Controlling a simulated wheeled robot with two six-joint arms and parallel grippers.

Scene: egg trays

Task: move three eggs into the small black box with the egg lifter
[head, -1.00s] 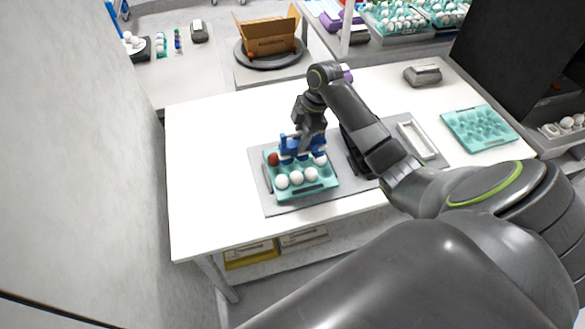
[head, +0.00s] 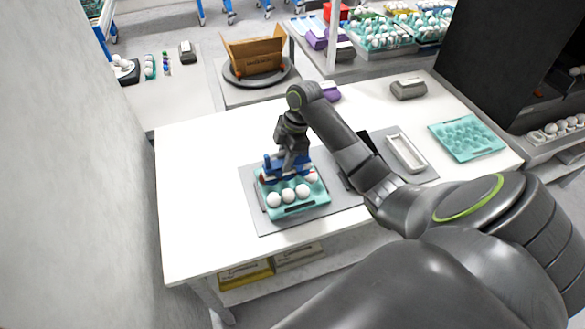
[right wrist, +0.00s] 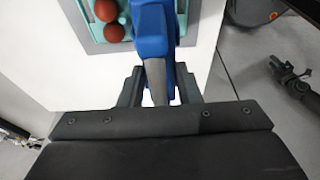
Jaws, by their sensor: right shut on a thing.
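My right gripper (head: 288,158) is shut on the blue egg lifter (head: 272,168) above the back part of a teal egg tray (head: 294,209). In the right wrist view the lifter (right wrist: 152,35) stands between the two fingers (right wrist: 158,88). Several white eggs (head: 288,195) sit in the tray's front row, and one white egg (head: 311,177) shows at the right of the lifter. Brown eggs (right wrist: 114,32) show beside the lifter in the wrist view. I cannot tell whether the lifter holds an egg. A dark box-like thing (head: 367,140) is partly hidden behind my right arm.
The tray stands on a grey mat (head: 262,217) on a white table (head: 195,190). A white narrow tray (head: 406,153), an empty teal tray (head: 467,138) and a grey case (head: 408,88) lie to the right. The table's left side is clear.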

